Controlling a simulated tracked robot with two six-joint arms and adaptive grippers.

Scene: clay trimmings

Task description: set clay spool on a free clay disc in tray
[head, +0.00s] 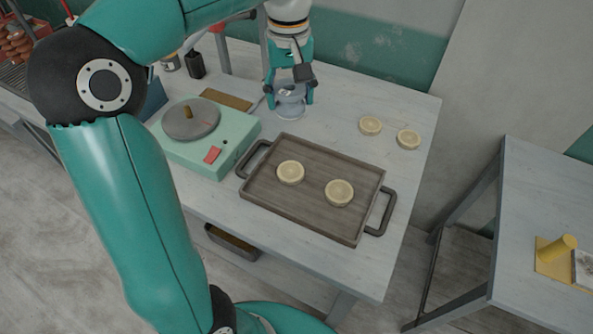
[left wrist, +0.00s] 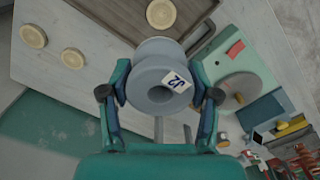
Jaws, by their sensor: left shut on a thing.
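The grey clay spool (head: 290,107) is between the fingers of my left gripper (head: 290,99), behind the tray in the head view. In the left wrist view the spool (left wrist: 149,77) shows its round flange, centre hole and a small marked label, with my fingers shut on both sides. I cannot tell whether it touches the table. The brown wooden tray (head: 312,208) holds two pale clay discs, a left one (head: 290,172) and a right one (head: 339,192), both with nothing on top. My right gripper is not in view.
A mint-green wheel machine (head: 228,143) stands left of the tray. A side table (head: 520,225) is at the right.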

